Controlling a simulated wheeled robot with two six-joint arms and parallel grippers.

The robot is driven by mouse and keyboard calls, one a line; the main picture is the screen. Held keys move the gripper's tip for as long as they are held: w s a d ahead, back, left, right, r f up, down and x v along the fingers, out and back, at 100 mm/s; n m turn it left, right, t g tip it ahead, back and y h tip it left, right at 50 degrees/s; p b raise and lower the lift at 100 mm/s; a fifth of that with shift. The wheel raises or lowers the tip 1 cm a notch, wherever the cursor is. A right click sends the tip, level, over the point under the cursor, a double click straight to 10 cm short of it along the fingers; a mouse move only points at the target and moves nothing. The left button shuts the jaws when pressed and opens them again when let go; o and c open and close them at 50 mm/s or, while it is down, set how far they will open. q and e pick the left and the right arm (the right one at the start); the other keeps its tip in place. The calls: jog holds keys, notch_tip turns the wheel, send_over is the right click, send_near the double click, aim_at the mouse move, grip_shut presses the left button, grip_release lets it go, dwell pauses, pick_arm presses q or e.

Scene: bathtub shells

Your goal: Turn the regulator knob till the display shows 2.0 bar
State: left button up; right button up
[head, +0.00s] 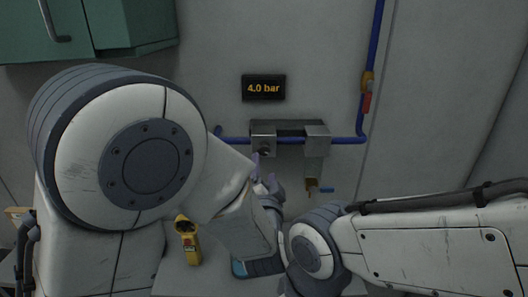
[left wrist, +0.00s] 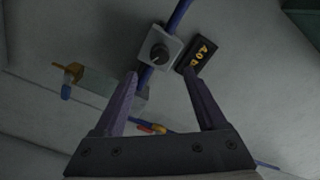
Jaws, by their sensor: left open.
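The display (head: 264,88) on the wall reads 4.0 bar; it also shows, turned over, in the left wrist view (left wrist: 197,56). Below it, the grey regulator box (head: 263,138) sits on a blue pipe. Its dark round knob (left wrist: 159,54) faces out, with a lighter pointer mark, and shows small in the head view (head: 264,151). My left gripper (head: 262,168) is open and empty, just below and in front of the knob. In the left wrist view its two purple fingers (left wrist: 161,73) are apart, with the knob beyond the gap between their tips, not visibly touched.
A red-handled valve (head: 367,98) is on the vertical blue pipe at right. A brass tap (head: 312,186) with a blue lever hangs right of my left gripper. A yellow device (head: 187,240) lies lower left. A green cabinet (head: 90,30) hangs upper left.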

aim_at(264, 151)
pick_arm(q)
jog(key=w+p, duration=0.2)
jog(key=w, duration=0.7)
jog(key=shift+p, duration=0.4)
grip_shut()
